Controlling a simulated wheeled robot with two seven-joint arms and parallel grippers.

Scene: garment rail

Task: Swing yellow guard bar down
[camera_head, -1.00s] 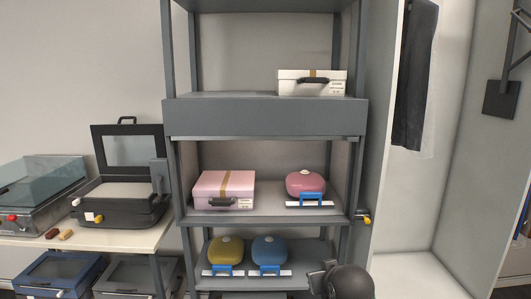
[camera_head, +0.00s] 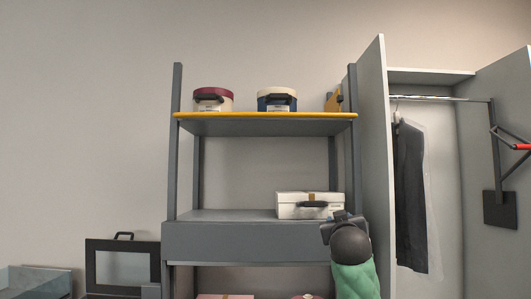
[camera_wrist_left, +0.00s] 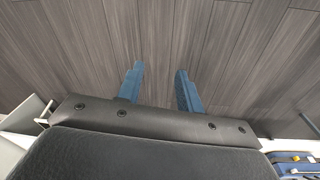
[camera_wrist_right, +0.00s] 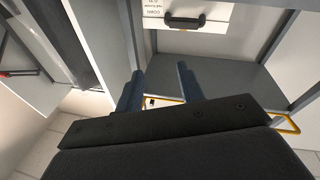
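A long yellow bar (camera_head: 265,115) runs level along the front edge of the top shelf. A yellow piece (camera_head: 334,102) shows at the right post. In the right wrist view a thin yellow bar (camera_wrist_right: 287,125) shows behind my gripper, partly hidden. My right gripper (camera_wrist_right: 160,82) is open and empty, its two blue fingers apart. In the head view my right wrist is in front of the rack's right post, below the top shelf; its fingers are hard to make out. My left gripper (camera_wrist_left: 160,82) is open and empty over the wooden floor, outside the head view.
Two round boxes, one red-lidded (camera_head: 213,99) and one blue and cream (camera_head: 277,99), stand on the top shelf. A white box (camera_head: 305,205) sits on the shelf below, close to my right wrist. A wardrobe panel (camera_head: 372,160) and hanging dark garment (camera_head: 410,195) are to the right.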

